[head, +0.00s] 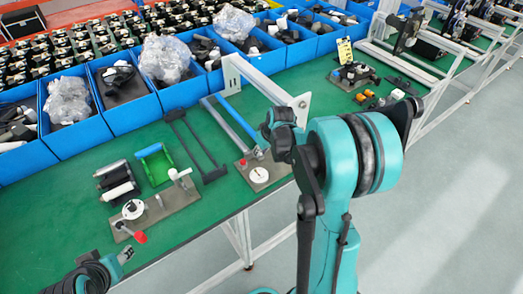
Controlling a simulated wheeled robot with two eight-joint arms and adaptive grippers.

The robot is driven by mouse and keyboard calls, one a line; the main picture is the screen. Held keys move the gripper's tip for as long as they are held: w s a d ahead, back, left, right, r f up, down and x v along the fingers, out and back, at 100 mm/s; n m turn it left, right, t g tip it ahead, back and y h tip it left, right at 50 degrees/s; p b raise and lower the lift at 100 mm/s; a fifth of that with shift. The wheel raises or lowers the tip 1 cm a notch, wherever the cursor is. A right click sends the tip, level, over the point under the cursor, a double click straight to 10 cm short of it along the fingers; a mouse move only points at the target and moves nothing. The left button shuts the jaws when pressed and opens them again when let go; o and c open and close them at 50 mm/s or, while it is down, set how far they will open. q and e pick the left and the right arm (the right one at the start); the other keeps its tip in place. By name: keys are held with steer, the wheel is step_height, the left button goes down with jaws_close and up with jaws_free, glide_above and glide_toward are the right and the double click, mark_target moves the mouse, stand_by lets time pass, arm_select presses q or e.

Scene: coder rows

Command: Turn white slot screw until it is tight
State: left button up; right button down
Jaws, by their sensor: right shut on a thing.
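A white round piece (259,175) lies flat on a small brown plate near the table's front edge, beside a red knob. Another white round piece (133,209) sits on a second brown plate at left. Both are too small for me to make out a slot, so I cannot tell which is the screw. My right gripper (272,128) is at the end of the teal arm, above and just right of the first white piece. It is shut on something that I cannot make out. My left gripper (121,258) shows partly at the bottom left; its jaw opening is unclear.
Blue bins (131,100) with bagged parts line the table's back. A metal frame (266,82) rises behind the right gripper. Bare green tabletop (215,208) lies between the two plates.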

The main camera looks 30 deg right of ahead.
steer(key=shift+a+m+h, duration=0.1)
steer(key=shift+m+h, duration=0.4)
steer(key=shift+m, duration=0.7)
steer(key=c, duration=1.4)
jaws_free()
steer(key=v, duration=1.2)
